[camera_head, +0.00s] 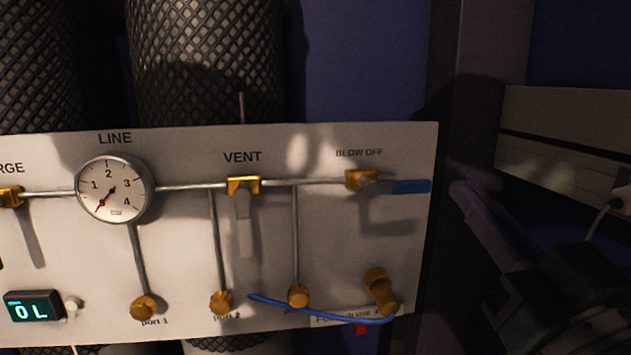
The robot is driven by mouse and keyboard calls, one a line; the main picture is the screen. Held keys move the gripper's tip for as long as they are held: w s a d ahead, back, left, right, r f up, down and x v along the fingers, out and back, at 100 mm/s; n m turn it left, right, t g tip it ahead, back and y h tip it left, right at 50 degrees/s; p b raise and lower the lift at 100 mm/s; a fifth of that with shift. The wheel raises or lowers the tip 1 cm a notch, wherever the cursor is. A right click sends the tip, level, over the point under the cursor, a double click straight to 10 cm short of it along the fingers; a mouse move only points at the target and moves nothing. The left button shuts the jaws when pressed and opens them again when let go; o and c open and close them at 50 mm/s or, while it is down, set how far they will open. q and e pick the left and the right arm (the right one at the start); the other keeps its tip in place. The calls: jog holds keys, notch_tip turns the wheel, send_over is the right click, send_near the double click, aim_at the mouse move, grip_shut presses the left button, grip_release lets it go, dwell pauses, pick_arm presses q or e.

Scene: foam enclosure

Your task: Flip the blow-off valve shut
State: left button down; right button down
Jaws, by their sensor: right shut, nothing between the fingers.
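The blow-off valve (360,180) is a brass body at the right end of the pipe, under the label BLOW OFF on the white panel (330,225). Its blue-tipped lever (411,187) points right, level and in line with the pipe. A shadow falls on the panel below it. My right gripper (462,190) comes in from the lower right, dark and in shade. Its fingers are shut and empty. Their tips are just right of the lever's blue end, with a small gap in the picture; the depth between them is unclear. My left gripper is out of view.
The vent valve (244,186) has its lever hanging down. A round LINE gauge (114,189) sits left of it. Brass ports and a blue strap (335,314) are along the panel's lower part. A dark post (452,90) stands beyond the panel's right edge.

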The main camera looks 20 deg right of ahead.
aim_at(425, 184)
jog(key=shift+w, duration=0.1)
